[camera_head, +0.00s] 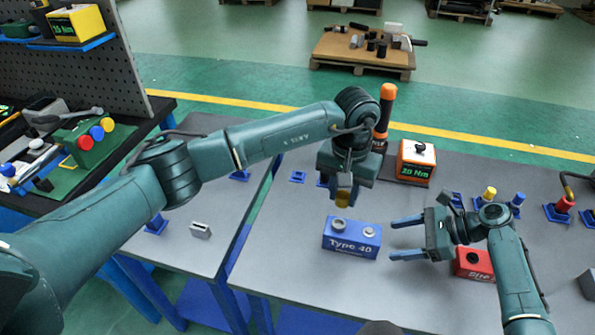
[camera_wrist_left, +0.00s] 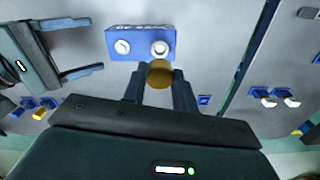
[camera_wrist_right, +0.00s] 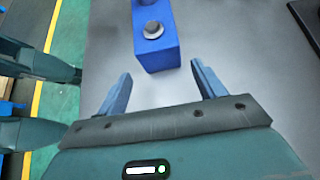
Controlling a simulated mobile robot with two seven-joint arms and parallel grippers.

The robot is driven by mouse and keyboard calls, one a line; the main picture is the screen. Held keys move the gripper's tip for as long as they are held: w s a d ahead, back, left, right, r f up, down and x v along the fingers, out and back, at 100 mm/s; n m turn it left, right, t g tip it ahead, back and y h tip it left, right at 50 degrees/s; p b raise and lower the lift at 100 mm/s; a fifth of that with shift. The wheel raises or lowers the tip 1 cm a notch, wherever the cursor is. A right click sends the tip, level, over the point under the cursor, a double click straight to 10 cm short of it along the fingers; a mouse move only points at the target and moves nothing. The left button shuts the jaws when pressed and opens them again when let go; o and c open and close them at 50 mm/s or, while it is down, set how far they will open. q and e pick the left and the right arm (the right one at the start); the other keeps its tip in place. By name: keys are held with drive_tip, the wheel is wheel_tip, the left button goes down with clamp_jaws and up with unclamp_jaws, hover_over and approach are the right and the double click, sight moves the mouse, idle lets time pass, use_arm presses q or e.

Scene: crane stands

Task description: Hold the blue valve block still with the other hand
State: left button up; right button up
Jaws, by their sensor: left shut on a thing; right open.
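The blue valve block (camera_head: 351,239), marked "Type 40", stands on the grey table with two round silver ports on top. It also shows in the left wrist view (camera_wrist_left: 140,46) and the right wrist view (camera_wrist_right: 158,55). My left gripper (camera_head: 343,198) is shut on a small brass-coloured round part (camera_wrist_left: 160,74), held above the block near one port. I cannot tell whether the part touches the block. My right gripper (camera_head: 394,238) is open and empty, just right of the block. Its fingers (camera_wrist_right: 158,88) point at the block's end, with a gap between.
An orange box reading "20 Nm" (camera_head: 416,162) and an orange-handled tool (camera_head: 384,112) stand at the back. Blue holders with coloured caps (camera_head: 489,194) line the right.

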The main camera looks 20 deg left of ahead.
sight(379, 242)
drive_tip(key=shift+x, duration=2.95)
drive_tip(key=c, duration=1)
